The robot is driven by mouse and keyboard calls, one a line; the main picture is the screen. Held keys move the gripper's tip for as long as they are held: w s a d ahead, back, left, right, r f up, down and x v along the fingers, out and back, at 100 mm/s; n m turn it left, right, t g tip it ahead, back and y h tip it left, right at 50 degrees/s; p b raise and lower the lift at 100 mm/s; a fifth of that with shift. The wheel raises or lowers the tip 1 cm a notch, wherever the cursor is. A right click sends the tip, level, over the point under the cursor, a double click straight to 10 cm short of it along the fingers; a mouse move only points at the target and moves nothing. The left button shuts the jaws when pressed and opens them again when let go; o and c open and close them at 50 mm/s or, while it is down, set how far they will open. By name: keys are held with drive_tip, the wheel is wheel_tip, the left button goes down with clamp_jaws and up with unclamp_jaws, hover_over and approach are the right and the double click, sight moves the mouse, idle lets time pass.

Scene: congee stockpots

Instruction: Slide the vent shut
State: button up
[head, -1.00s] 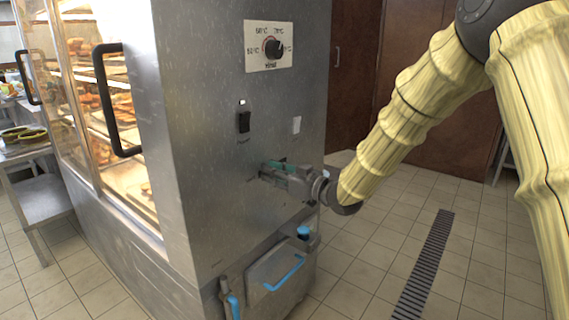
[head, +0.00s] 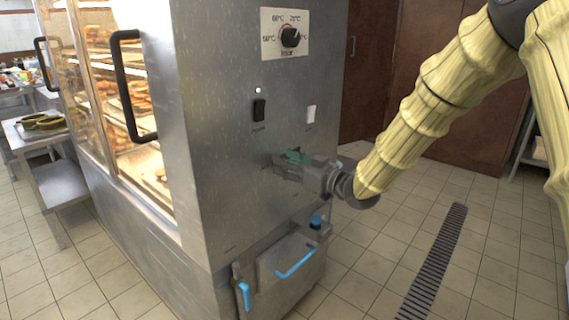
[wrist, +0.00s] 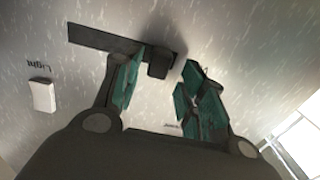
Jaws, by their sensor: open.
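The vent is a dark flat strip (wrist: 105,40) on the steel cabinet side, with a small dark block-like knob (wrist: 159,63) standing out from it, seen in the wrist view. My gripper (wrist: 162,70) is open, its green-padded fingers on either side of the knob. The left finger is close to the knob; whether it touches is unclear. A gap shows between the knob and the right finger. In the head view my gripper (head: 280,160) is at the cabinet's side panel, below the switches, and hides most of the vent.
The steel cabinet (head: 215,190) has a temperature dial (head: 290,37), a black switch (head: 259,110) and a white switch (head: 311,114) above my gripper. A drawer-like box with a blue handle (head: 296,262) sticks out below. Open tiled floor with a drain grate (head: 432,262) lies right.

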drive_tip(key=v, duration=1.1)
drive_tip(key=s+d+f+m+h, duration=0.2)
drive_tip(key=f, duration=0.7)
drive_tip(key=s+d+f+m+h, duration=0.2)
drive_tip(key=s+f+h, duration=0.1)
drive_tip(key=f, duration=0.6)
drive_tip(key=s+d+f+m+h, duration=0.2)
drive_tip(key=f, duration=0.8)
drive_tip(key=s+d+f+m+g+h, duration=0.2)
drive_tip(key=s+d+f+g, duration=0.1)
drive_tip(key=s+f, duration=0.7)
drive_tip(key=s+d+f+m+g+h, duration=0.2)
drive_tip(key=s+d+f+g+h, duration=0.15)
drive_tip(key=s+f, duration=0.6)
drive_tip(key=s+d+f+m+g+h+p, duration=0.1)
drive_tip(key=s+d+f+g, duration=0.15)
drive_tip(key=s, duration=0.75)
drive_tip(key=s+d+f+g+h, duration=0.1)
drive_tip(key=s+d+f+g, duration=0.15)
drive_tip(key=s, duration=0.65)
wheel_tip(320, 180, up, 22)
drive_tip(key=p, duration=2.2)
drive_tip(key=shift+d+t+p, duration=0.3)
drive_tip(key=shift+d+t, duration=0.1)
drive_tip(key=shift+t, duration=0.05)
